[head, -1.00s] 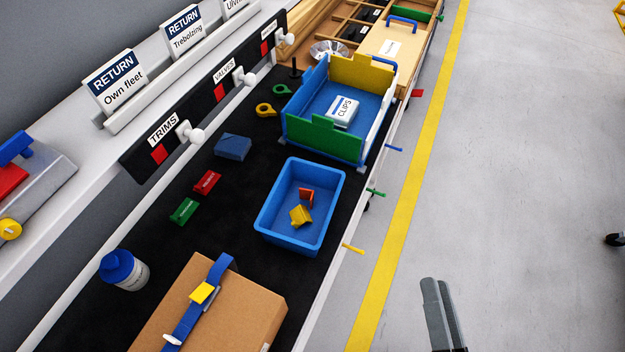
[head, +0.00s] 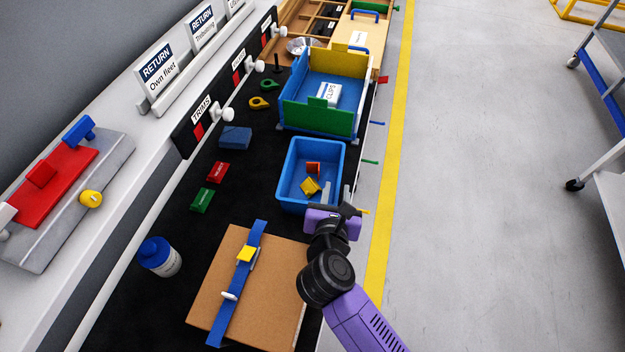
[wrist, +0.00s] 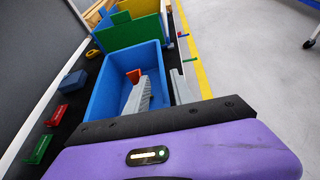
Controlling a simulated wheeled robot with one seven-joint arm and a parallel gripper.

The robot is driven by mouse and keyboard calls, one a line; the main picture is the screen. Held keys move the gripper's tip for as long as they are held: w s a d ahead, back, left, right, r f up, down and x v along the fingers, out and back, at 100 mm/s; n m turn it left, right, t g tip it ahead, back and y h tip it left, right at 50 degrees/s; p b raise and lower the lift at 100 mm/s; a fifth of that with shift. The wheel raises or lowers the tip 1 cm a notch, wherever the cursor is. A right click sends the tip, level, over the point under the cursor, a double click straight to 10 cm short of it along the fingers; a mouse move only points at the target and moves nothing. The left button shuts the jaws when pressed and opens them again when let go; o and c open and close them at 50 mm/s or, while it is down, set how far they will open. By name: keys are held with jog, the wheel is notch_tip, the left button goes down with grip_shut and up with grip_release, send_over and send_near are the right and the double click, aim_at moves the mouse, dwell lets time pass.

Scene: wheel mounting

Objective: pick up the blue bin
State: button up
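The blue bin (head: 296,178) stands upright on the black bench mat, with an orange piece (head: 313,168) and a yellow piece (head: 310,186) inside. My gripper (head: 336,192) is at the bin's near right corner in the head view. In the wrist view the bin (wrist: 103,92) lies just ahead. My gripper (wrist: 160,92) is open there, with its two grey fingers apart. The left finger reaches over the bin's inside and the right finger is outside its right wall. The right wall lies between them, and I cannot tell whether either finger touches it.
A larger blue, green and yellow bin (head: 319,123) stands behind. A strapped cardboard box (head: 275,300) is in front. Open floor (head: 480,200) lies to the right.

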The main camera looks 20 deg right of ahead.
jog(key=p+x, duration=0.1)
jog(key=x, duration=0.6)
jog(key=shift+w+d+f, duration=0.15)
jog(key=shift+w, duration=0.1)
jog(key=shift+c, duration=0.2)
grip_shut()
dwell(1.0)
